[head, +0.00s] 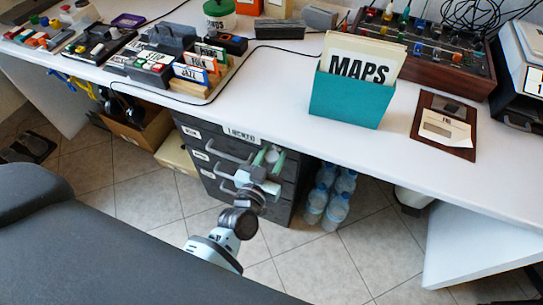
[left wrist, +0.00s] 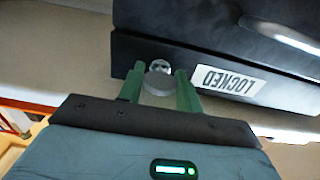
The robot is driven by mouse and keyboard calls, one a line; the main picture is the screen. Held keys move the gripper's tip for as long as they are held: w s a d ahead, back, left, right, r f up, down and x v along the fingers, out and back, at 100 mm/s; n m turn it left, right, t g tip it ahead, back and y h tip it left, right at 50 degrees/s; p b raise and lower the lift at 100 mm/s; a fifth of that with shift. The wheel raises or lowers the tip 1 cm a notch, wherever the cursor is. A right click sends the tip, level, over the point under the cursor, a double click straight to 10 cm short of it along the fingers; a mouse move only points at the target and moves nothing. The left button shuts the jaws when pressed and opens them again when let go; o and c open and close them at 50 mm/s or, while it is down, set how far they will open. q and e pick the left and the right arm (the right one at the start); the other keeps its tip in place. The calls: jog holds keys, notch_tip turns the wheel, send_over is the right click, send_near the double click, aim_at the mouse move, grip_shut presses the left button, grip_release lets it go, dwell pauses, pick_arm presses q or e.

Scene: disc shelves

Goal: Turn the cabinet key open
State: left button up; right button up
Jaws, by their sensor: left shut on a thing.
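The dark drawer cabinet (head: 215,140) stands under the white desk, with several grey handles on its front. A label (head: 241,133) is on its top front edge; in the left wrist view the label (left wrist: 229,81) reads LOCKED, upside down. The round grey key (left wrist: 160,80) sits at the silver lock (left wrist: 160,65) in the cabinet front, between the green fingers of my left gripper (left wrist: 160,90). My left gripper (head: 268,157) is shut on the key at the cabinet's upper right. The key's shaft is hidden. My right gripper is out of view.
Water bottles (head: 330,195) stand on the floor right of the cabinet. A cardboard box (head: 140,130) is to its left. The desk (head: 275,85) above bears a teal MAPS holder (head: 345,97). A dark padded surface (head: 100,245) fills the near left.

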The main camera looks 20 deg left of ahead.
pick_arm(q)
jog(key=shift+n, duration=0.4)
jog(key=shift+c, duration=0.2)
jog(key=n, duration=0.3)
jog(key=shift+p, duration=0.35)
jog(key=n, duration=0.4)
jog(key=shift+n, duration=0.3)
jog(key=n, duration=0.6)
jog(key=shift+n+b, duration=0.5)
jog(key=shift+n, duration=1.4)
jog(key=o, duration=1)
